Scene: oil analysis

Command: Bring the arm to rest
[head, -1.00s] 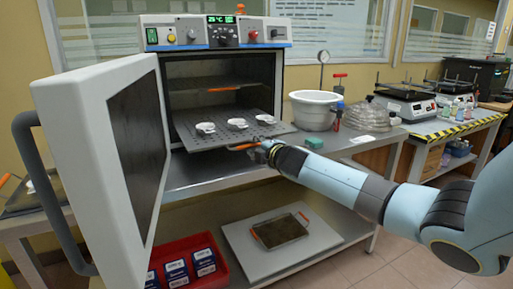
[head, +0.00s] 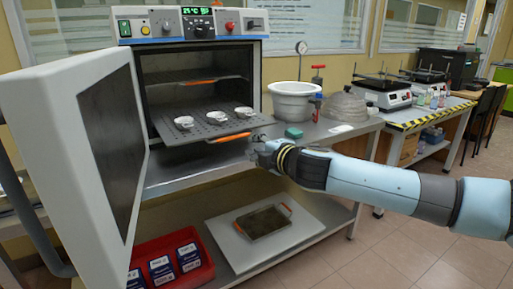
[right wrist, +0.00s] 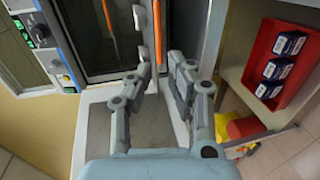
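My right arm reaches in from the right in the head view, with its gripper (head: 258,152) just in front of the open oven (head: 200,62). In the right wrist view the two fingers of this gripper (right wrist: 163,72) stand apart with nothing held between them. A perforated tray (head: 206,130) with three small white dishes (head: 215,117) sticks out of the oven. Its orange handle (head: 228,138) is just left of the gripper in the head view; I cannot tell the exact gap. My left gripper is not in view.
The oven door (head: 50,130) stands wide open at left. A white pot (head: 293,100), a green block (head: 293,132) and a glass dome (head: 344,107) stand on the bench right of the oven. Below are a red bin (head: 200,272) and another tray (head: 265,221).

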